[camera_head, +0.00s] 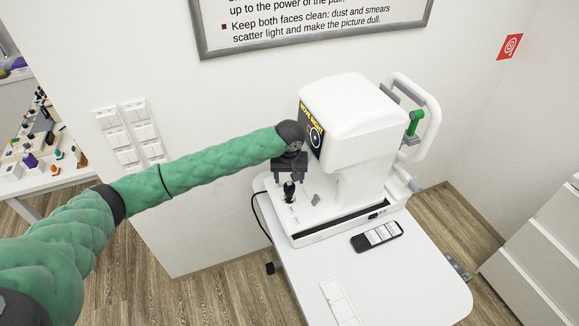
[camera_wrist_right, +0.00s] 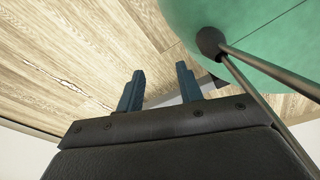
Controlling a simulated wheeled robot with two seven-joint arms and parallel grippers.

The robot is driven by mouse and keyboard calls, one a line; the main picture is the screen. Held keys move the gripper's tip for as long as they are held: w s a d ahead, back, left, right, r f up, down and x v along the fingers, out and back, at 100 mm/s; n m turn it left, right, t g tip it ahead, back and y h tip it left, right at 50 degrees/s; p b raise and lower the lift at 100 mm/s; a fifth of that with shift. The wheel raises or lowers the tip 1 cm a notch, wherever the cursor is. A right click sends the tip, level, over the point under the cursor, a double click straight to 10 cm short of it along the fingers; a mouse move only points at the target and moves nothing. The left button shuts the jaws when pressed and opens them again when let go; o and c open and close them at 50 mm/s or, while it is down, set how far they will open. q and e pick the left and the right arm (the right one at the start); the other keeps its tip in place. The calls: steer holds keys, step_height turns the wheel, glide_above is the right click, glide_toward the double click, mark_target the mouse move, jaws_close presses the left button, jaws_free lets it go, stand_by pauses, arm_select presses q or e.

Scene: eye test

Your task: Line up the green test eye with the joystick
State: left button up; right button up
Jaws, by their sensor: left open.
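The white eye-test machine (camera_head: 352,110) stands on a small white table. The green test eye (camera_head: 414,122) is at its right end, by the white head frame. The black joystick (camera_head: 289,193) stands upright on the machine's base at the left. My left gripper (camera_head: 290,180) is open just above the joystick, pointing down, its blue fingers either side of the joystick's top; I cannot tell whether they touch it. The machine's dark screen (camera_head: 312,130) has yellow lettering, seemingly "MOVE RIGHT", and a white ring. My right gripper (camera_wrist_right: 160,85) is open and empty over wooden floor.
A black phone-like device (camera_head: 377,236) and a pale card strip (camera_head: 339,303) lie on the white table (camera_head: 420,275). White drawers (camera_head: 540,245) stand at the right. A cluttered side table (camera_head: 45,178) is at the far left. The table's front is mostly clear.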

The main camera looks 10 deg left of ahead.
mark_target(293, 187)
arm_select(q)
steer(key=shift+w+f+p, duration=0.15)
steer(key=shift+f+p, duration=0.4)
steer(key=shift+f, duration=1.1)
steer(key=shift+w+f+p, duration=0.1)
steer(key=shift+f+p, duration=0.4)
steer(key=shift+f, duration=1.15)
arm_select(e)
steer(key=s+d, duration=0.1)
steer(key=s, duration=0.5)
steer(key=shift+d, duration=0.15)
steer(key=shift+s, duration=0.1)
arm_select(q)
steer(key=c, duration=1)
steer(key=shift+c, duration=0.2)
